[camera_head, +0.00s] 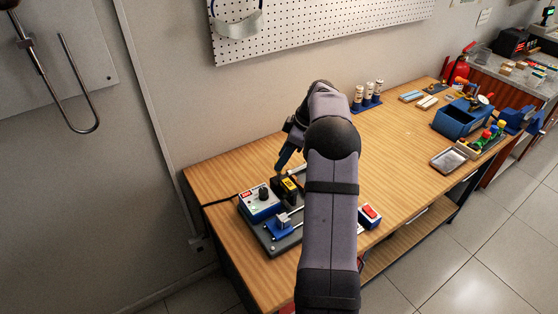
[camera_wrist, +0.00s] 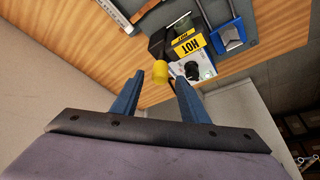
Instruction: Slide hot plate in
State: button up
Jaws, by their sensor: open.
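The hot plate appears to be the black block with a yellow HOT label (camera_wrist: 187,45), at the top middle of the wrist view. It also shows in the head view (camera_head: 287,188), on a grey base on the bench. A yellow knob (camera_wrist: 175,69) sticks out from its side towards my gripper. My gripper (camera_wrist: 159,78) is open, its two blue fingers apart, with the yellow knob just beyond and between the tips. I cannot tell whether either finger touches it. In the head view my gripper (camera_head: 283,165) is above and behind the block, partly hidden by my arm.
A white and blue control box (camera_head: 260,203) with a black dial stands left of the block. A blue bracket with a metal piece (camera_head: 284,222) is in front of it. A red-switch box (camera_head: 369,214) stands right of my arm. A blue bin (camera_head: 458,122) is farther right.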

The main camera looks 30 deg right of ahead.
aim_at(286, 185)
jog(key=shift+p+x, duration=0.65)
jog(key=shift+x, duration=1.05)
jog(key=shift+c, duration=0.2)
grip_shut()
jog(key=shift+s+f+b, duration=0.2)
jog(key=shift+s+b, duration=0.45)
jog(key=shift+b, duration=0.2)
jog(key=s+b, duration=0.4)
jog(key=s, duration=0.1)
jog(key=shift+s+r, duration=0.15)
jog(key=shift+s, duration=0.15)
jog(key=shift+o, duration=0.2)
grip_release()
jog(key=shift+s, duration=0.15)
